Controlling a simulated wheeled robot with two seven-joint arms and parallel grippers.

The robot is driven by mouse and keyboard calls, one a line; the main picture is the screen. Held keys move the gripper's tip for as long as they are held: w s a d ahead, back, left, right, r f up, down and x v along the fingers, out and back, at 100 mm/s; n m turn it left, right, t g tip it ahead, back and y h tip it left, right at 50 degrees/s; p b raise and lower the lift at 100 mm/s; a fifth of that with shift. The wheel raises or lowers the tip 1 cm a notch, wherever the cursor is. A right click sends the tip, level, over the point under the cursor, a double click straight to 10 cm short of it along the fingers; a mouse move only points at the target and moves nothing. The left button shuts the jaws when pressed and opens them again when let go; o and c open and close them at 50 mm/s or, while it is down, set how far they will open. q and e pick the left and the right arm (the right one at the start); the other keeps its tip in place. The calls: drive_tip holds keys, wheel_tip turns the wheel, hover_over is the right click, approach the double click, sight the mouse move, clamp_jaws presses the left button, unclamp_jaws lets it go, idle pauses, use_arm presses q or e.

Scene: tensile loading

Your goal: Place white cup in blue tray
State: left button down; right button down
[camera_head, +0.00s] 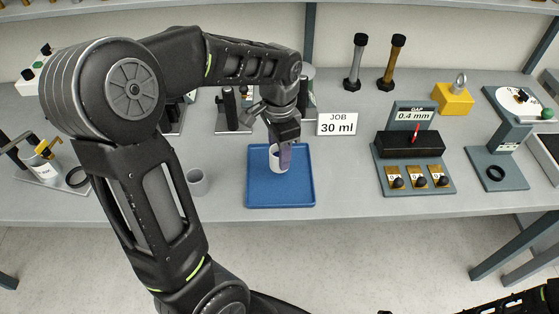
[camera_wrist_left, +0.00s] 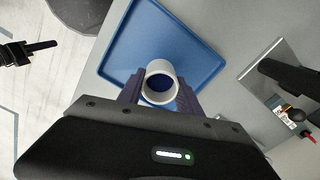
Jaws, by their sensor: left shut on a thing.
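The white cup (camera_head: 273,157) is over the blue tray (camera_head: 280,190) in the head view, near the tray's back middle. My left gripper (camera_head: 284,158) comes down from above and is shut on the cup. In the left wrist view the cup (camera_wrist_left: 160,80) sits between the two fingers of my left gripper (camera_wrist_left: 159,97), its open mouth facing the camera. The blue tray (camera_wrist_left: 135,45) lies below it. I cannot tell whether the cup's base touches the tray.
A grey cup (camera_head: 197,182) stands left of the tray. A "JOB 30 ml" sign (camera_head: 337,124) stands behind right. A gap gauge stand (camera_head: 410,145) is further right. The tray's front half is bare, close to the table's front edge.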

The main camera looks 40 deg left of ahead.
use_arm(q)
drive_tip(key=shift+f, duration=1.85)
drive_tip(key=shift+f, duration=0.25)
drive_tip(key=c, duration=0.8)
unclamp_jaws()
drive_tip(key=shift+r, duration=0.1)
drive_tip(key=shift+r, duration=0.1)
wheel_tip(320, 180, up, 12)
drive_tip(key=shift+r+b, duration=0.1)
drive_tip(key=shift+b, duration=0.25)
